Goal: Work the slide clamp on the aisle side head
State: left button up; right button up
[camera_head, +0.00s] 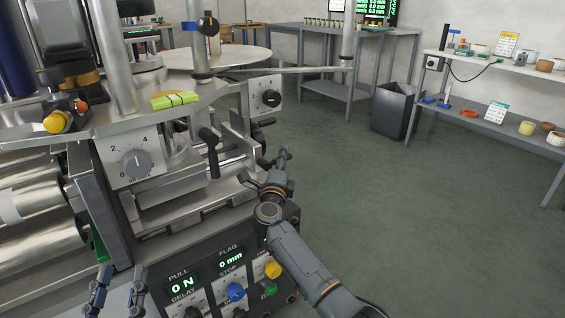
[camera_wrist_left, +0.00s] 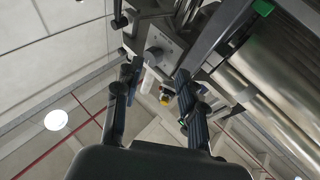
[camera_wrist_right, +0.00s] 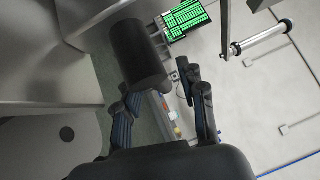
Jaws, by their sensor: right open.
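The labeller machine's metal head carries a numbered dial plate (camera_head: 130,163) and a black lever handle (camera_head: 210,152) on its slide. Which part is the slide clamp is not certain. My right gripper (camera_head: 270,168) is open and empty beside the machine's right side, right of the lever. In the right wrist view a dark cylindrical handle (camera_wrist_right: 138,55) lies ahead of the fingers, nearer the left one; contact cannot be told. My left gripper (camera_head: 117,291) is open and empty at the bottom left, in front of the machine. The left wrist view shows its fingers apart, with the machine beyond.
A control panel (camera_head: 205,283) with displays and coloured knobs is below the head. Metal rollers (camera_head: 40,205) are at left. A yellow-green level (camera_head: 174,100) sits on the upper frame. A grey bin (camera_head: 394,110) and shelves (camera_head: 480,117) stand back right. The floor at right is clear.

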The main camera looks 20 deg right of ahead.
jog(key=shift+w+d, duration=0.1)
grip_shut()
dwell(0.3)
